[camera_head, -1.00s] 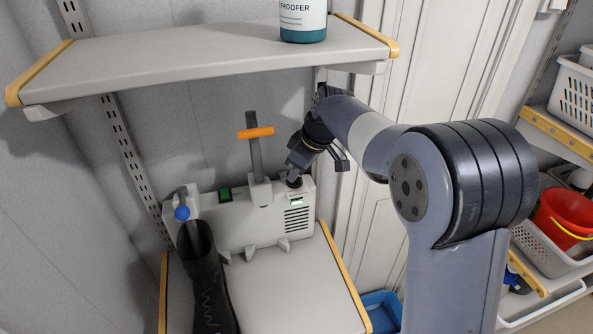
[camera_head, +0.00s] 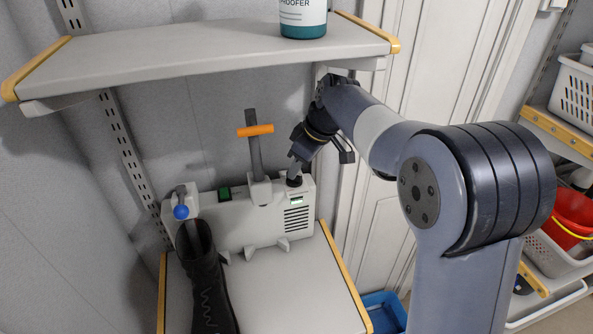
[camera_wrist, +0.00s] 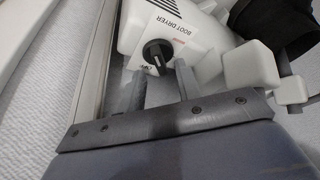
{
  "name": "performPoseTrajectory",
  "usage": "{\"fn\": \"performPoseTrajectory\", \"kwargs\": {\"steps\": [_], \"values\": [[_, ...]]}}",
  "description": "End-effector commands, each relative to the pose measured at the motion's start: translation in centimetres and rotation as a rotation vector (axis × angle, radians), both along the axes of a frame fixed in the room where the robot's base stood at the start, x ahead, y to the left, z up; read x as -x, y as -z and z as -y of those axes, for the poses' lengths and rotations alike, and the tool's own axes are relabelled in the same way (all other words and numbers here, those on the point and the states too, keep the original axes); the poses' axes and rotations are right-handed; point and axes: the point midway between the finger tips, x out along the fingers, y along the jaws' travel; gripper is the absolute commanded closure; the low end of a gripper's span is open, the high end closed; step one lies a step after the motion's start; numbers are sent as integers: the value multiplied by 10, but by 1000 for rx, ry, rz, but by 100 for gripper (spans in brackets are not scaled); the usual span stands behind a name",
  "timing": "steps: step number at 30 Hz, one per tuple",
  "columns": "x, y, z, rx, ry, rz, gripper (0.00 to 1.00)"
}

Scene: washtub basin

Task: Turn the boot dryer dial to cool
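The white boot dryer (camera_head: 240,222) stands on the lower shelf. Its black dial (camera_head: 294,180) is at the top right of the housing.
A black boot (camera_head: 206,280) hangs on the dryer's left tube with the blue knob (camera_head: 182,212). An upright tube with an orange crosspiece (camera_head: 255,131) stands left of my gripper. The upper shelf (camera_head: 190,55) overhangs behind, carrying a bottle (camera_head: 302,18).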

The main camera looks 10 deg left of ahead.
Motion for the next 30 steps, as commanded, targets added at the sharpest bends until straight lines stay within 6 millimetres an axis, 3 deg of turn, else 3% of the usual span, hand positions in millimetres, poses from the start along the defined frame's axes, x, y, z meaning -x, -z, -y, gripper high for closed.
{"fn": "performPoseTrajectory", "kwargs": {"steps": [1, 9, 15, 21, 30], "values": [[0, -8, 4, -3, 1, 7, 67], [23, -6, 67, -1, 6, 4, 67], [35, -7, 101, -1, 5, 2, 67], [40, -8, 115, -1, 2, 2, 67], [41, -9, 117, -1, 0, 1, 67]]}}
